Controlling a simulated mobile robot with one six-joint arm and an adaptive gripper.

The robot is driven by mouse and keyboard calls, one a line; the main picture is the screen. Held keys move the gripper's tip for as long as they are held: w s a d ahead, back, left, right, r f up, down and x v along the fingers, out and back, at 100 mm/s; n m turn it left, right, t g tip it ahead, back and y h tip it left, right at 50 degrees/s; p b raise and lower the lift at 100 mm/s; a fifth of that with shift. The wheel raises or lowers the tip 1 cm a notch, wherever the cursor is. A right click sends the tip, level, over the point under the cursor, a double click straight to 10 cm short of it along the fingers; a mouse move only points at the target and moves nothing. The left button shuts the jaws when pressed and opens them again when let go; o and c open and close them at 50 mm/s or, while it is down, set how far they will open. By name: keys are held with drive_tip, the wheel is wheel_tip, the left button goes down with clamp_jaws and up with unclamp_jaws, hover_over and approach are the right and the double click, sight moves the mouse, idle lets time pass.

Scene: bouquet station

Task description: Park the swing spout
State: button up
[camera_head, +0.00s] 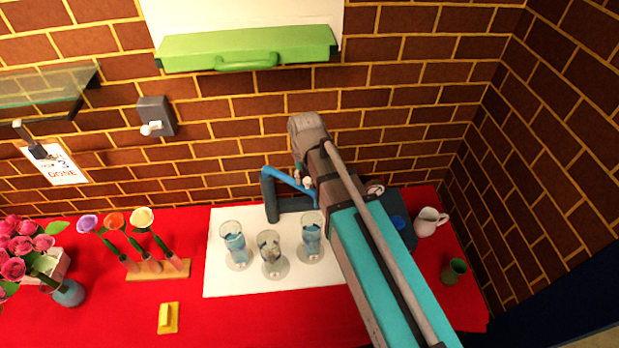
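The swing spout is a blue arm (285,177) on top of a dark grey post (270,200) at the back of the white mat. It points right and slightly toward the front, over the mat's back edge. My gripper (307,183) is at the spout's right end, mostly hidden by my own arm. I cannot tell whether it touches the spout or whether its fingers are open or shut. Three glasses with bluish contents stand on the mat in front of the spout: left (235,243), middle (270,252) and right (311,238).
A dark block with a blue disc (399,223), a white pitcher (429,221) and a green cup (454,270) stand at right. A brick wall stands behind.

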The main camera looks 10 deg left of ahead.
drive_tip(key=shift+o, duration=1.1)
drive_tip(key=shift+s+d, duration=0.1)
